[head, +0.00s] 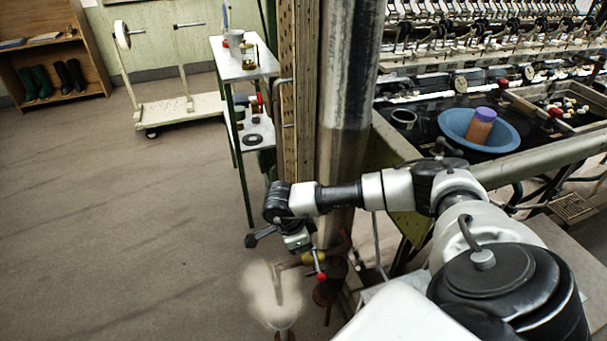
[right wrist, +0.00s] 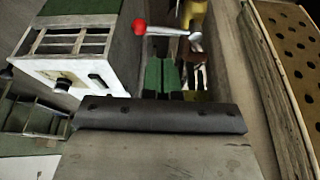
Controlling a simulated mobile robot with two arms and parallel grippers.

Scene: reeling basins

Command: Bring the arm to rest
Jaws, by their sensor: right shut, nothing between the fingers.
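My right arm reaches in from the lower right of the head view. Its wrist bends down beside the metal column, and my right gripper (head: 303,250) points down just above a brass pipe valve (head: 308,259). The gripper is small here and looks shut and empty. The valve has a lever with a red tip (head: 320,276); I cannot tell whether the gripper touches it. A red-tipped lever (right wrist: 140,27) also shows at the top of the right wrist view. My left gripper is not in view.
Steam (head: 272,293) rises below the valve. The metal column (head: 345,100) stands close behind my wrist. The basin bench with a blue bowl (head: 462,130) is at right. A narrow white table (head: 240,65) and a cart (head: 178,110) stand farther back. The floor at left is clear.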

